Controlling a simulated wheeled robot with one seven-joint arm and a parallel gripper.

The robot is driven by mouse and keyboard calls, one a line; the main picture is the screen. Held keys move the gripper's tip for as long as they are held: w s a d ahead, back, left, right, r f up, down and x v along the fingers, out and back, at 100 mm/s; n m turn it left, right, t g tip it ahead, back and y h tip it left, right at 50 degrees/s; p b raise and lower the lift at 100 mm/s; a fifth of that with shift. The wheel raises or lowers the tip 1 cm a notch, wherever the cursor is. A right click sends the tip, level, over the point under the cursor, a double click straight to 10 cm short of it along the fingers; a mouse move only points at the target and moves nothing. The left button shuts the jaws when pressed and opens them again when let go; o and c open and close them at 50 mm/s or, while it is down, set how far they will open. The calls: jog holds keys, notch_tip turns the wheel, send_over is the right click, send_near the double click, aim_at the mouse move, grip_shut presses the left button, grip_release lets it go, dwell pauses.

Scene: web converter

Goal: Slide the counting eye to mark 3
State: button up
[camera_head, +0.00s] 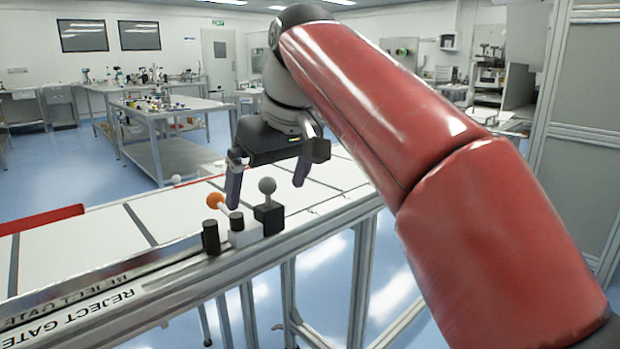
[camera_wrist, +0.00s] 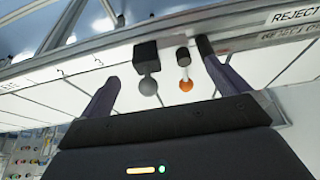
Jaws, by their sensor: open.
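On the rail along the conveyor's near edge sits a black block with a grey ball knob (camera_head: 267,186); the black block also shows in the wrist view (camera_wrist: 145,52). Beside it on the left is a white block with a dark cap and an orange ball (camera_head: 215,200) on a pale stem; the orange ball also shows in the wrist view (camera_wrist: 186,86). I cannot tell which is the counting eye, and mark 3 is not legible. My gripper (camera_head: 268,178) is open and empty. Its fingers are spread around the area of both knobs, apparently touching neither.
A short black cylinder (camera_head: 211,237) stands left of the white block. The metal rail (camera_head: 180,272) bears a "REJECT GATE" label (camera_head: 75,310). The white conveyor top (camera_head: 165,212) with dark cross lines is largely clear. A red bar (camera_head: 40,221) lies at the far left.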

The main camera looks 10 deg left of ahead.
aim_at(275, 208)
jog(key=shift+b+x, duration=0.55)
jog(key=shift+x, duration=3.35)
jog(key=shift+a, duration=0.1)
jog(key=shift+r, duration=0.1)
jog(key=c, duration=1)
jog(key=shift+c, duration=0.2)
jog(key=shift+w+d+p, duration=0.55)
jog(key=shift+w+d, duration=0.4)
jog(key=shift+w, duration=0.15)
jog(key=shift+w+d+r, duration=0.1)
jog(key=shift+w+d, duration=1.15)
jog(key=shift+w, duration=0.25)
jog(key=shift+w+d, duration=1.3)
jog(key=shift+w, duration=0.15)
jog(key=o, duration=1)
jog(key=shift+o, duration=0.2)
